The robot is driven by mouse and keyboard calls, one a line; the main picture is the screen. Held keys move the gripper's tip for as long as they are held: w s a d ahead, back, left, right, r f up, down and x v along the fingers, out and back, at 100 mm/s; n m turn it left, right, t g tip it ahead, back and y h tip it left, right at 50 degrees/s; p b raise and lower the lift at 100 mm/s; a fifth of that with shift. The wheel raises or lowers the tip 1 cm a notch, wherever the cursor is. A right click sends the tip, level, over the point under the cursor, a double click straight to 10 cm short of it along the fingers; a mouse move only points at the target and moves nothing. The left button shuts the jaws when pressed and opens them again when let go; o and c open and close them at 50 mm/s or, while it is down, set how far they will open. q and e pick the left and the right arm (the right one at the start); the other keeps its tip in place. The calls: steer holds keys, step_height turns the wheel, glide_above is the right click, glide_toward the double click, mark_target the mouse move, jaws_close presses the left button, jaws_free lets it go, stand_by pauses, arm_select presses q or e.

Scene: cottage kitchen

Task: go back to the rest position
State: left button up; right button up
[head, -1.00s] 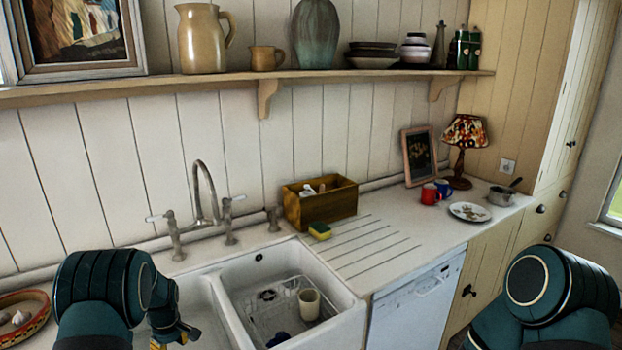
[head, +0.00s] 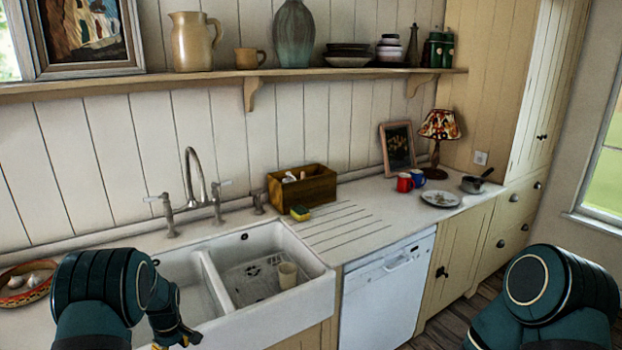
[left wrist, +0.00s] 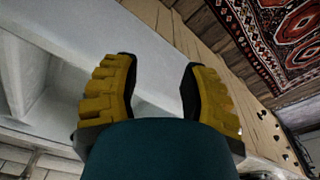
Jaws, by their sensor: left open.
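My left gripper (head: 178,340) is at the bottom of the head view, in front of the sink's left part, with only part of its yellow fingers showing. In the left wrist view its two yellow ribbed fingers (left wrist: 158,72) stand apart with nothing between them. My left and right arms show as dark teal links at the bottom corners of the head view. My right gripper is out of view.
A bowl (head: 24,284) is at the left. The wooden box (head: 316,190) and sponge (head: 300,213) stand behind the sink. A patterned rug (left wrist: 275,35) lies on the floor.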

arm_select(q)
steer(key=s+d+f+m+h+b, duration=0.1)
steer(key=s+d+f+m+b, duration=0.2)
steer(key=s+d+f, duration=0.35)
steer(key=s+d+f+m+h+b, duration=0.2)
steer(key=s+d+f+m+b, duration=0.1)
steer(key=s+d, duration=0.6)
steer(key=s+d+f+m+t+h+b, duration=0.1)
steer(key=s+d+f+m+h+b, duration=0.1)
steer(key=s+d+f, duration=0.4)
steer(key=s+d+m+b, duration=0.1)
steer(key=s+d+m, duration=0.1)
steer(key=s+d, duration=0.1)
steer(key=shift+s+d+f+m, duration=0.25)
steer(key=shift+s+d+m, duration=0.05)
steer(key=shift+d, duration=0.25)
